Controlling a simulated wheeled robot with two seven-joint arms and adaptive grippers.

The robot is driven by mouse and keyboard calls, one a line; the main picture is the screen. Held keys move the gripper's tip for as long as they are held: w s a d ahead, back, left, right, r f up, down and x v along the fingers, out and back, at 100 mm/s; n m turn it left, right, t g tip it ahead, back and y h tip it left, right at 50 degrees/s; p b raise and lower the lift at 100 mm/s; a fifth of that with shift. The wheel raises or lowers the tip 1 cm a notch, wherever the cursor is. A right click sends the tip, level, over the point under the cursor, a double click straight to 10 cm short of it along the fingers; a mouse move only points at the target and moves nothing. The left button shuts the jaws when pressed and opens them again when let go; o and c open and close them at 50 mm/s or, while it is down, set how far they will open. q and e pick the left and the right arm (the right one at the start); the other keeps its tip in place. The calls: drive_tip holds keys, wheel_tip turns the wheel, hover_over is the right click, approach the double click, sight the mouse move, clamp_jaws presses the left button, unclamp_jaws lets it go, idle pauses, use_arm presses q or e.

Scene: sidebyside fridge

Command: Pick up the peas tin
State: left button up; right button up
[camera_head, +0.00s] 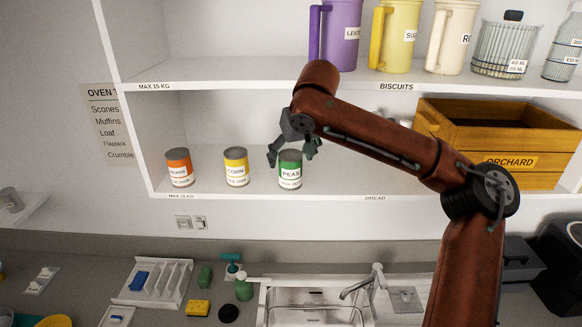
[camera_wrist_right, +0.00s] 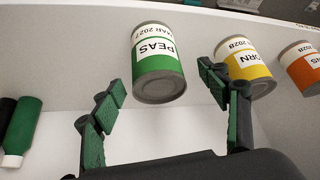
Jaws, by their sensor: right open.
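The peas tin (camera_head: 290,171) is a green tin with a white PEAS label, upright on the lower shelf to the right of the corn tin. My right gripper (camera_head: 293,152) is open, with its fingers around the upper part of the tin in the head view. In the right wrist view the peas tin (camera_wrist_right: 158,68) lies ahead of and between the open fingertips of my right gripper (camera_wrist_right: 160,88), with gaps on both sides. It looks upside down there. My left gripper is not in view.
The yellow corn tin (camera_head: 236,167) stands left of the peas tin, and an orange tin (camera_head: 179,168) farther left. A wooden ORCHARD crate (camera_head: 520,165) is at the right. The upper shelf edge (camera_head: 260,86) runs above. Below are a sink (camera_head: 315,300) and counter.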

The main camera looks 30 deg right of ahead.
drive_tip(key=shift+d+p+x, duration=0.15)
drive_tip(key=shift+p+x, duration=0.15)
drive_tip(key=shift+x, duration=0.65)
drive_tip(key=shift+d+p+x, duration=0.2)
drive_tip(key=shift+p+x, duration=0.05)
drive_tip(key=shift+x, duration=0.7)
drive_tip(key=shift+a+r, duration=0.15)
drive_tip(key=shift+c, duration=0.6)
drive_tip(key=c, duration=1.5)
drive_tip(key=shift+r, duration=0.1)
drive_tip(key=shift+c, duration=0.2)
